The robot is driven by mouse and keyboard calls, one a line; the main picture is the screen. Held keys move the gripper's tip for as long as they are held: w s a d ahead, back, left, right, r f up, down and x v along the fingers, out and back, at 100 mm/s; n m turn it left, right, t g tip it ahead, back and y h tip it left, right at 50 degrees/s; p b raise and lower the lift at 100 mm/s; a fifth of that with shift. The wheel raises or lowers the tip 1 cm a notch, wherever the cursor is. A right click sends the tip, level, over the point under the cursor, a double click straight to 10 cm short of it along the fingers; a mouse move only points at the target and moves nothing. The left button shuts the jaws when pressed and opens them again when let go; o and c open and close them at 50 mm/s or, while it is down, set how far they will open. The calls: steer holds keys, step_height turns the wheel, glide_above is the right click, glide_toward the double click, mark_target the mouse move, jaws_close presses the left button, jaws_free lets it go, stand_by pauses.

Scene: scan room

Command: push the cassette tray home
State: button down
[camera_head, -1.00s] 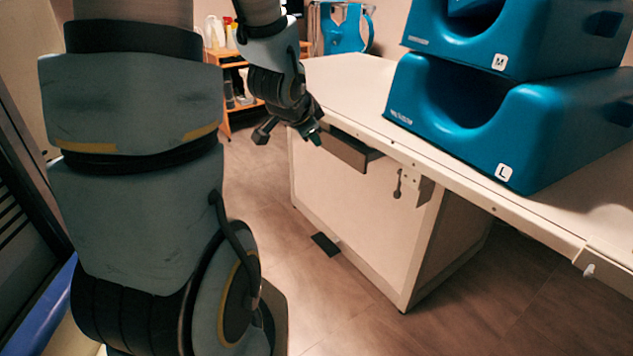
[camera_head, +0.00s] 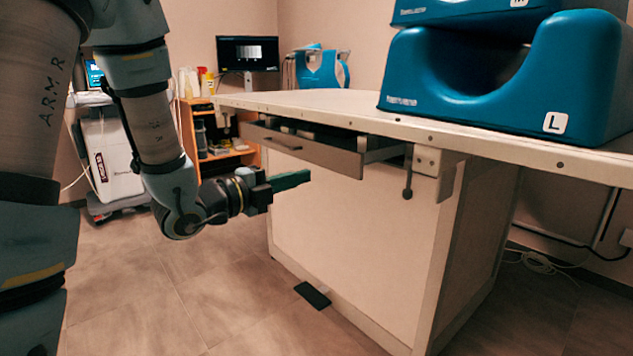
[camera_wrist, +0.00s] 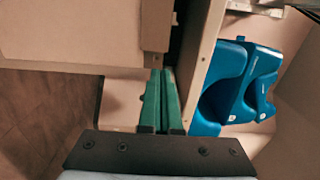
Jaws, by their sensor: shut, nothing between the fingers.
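The cassette tray (camera_head: 325,157) is a shallow grey drawer with a dark handle, just under the tabletop of the white table. It stands partly pulled out, with its open top and right side showing. My gripper (camera_head: 305,178) has long green fingers, shut and empty. In the head view they point right, a little below the tray front; I cannot tell whether they touch it. In the wrist view my shut fingers (camera_wrist: 162,78) lie side by side beside the table edge; a brownish bar beyond their tips may be part of the tray.
The table (camera_head: 300,103) carries blue stacked cushions (camera_head: 455,85) at the right. A small knob hangs from a bracket (camera_head: 426,160) right of the tray. A black pad (camera_head: 312,295) lies on the floor by the cabinet.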

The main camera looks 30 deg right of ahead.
mark_target(395, 154)
steer(key=w+d, duration=0.1)
steer(key=d, duration=0.8)
steer(key=w+d, duration=0.1)
steer(key=d, duration=0.3)
steer(key=shift+w+d, duration=0.3)
steer(key=w+d+b, duration=0.1)
steer(key=d, duration=0.4)
steer(key=w+d+b, duration=0.1)
steer(key=d, duration=0.5)
steer(key=w+d+b, duration=0.1)
steer(key=d, duration=0.5)
steer(key=shift+w+b, duration=0.2)
steer(key=shift+b, duration=0.1)
steer(key=shift+d, duration=0.35)
steer(key=shift+d+r, duration=0.1)
steer(key=shift+r, duration=0.15)
